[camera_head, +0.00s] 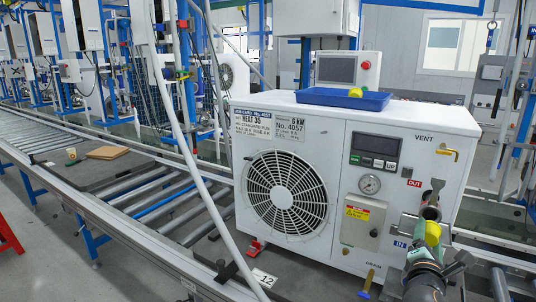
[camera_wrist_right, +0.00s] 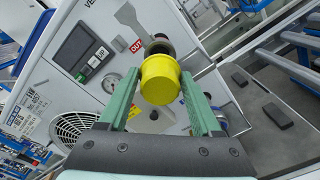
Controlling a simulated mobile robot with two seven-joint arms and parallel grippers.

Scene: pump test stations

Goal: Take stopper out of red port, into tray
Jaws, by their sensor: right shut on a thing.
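A yellow stopper (camera_head: 433,233) is between the fingers of my right gripper (camera_head: 431,241), in front of the machine's lower right front. In the right wrist view the green fingers are shut on the stopper (camera_wrist_right: 160,80). The red port (camera_head: 430,213), beside the red OUT label (camera_head: 414,183), is directly behind the stopper; it also shows in the right wrist view (camera_wrist_right: 159,47). I cannot tell whether the stopper still touches the port. The blue tray (camera_head: 318,99) lies on top of the machine with another yellow stopper (camera_head: 355,92) in it. My left gripper is not in view.
The white machine (camera_head: 340,125) has a fan grille, gauge (camera_head: 369,184) and display panel. A blue IN label (camera_head: 400,244) is left of my right gripper. A VENT fitting (camera_head: 449,152) is above the red port. A screen box (camera_head: 348,69) stands behind the tray.

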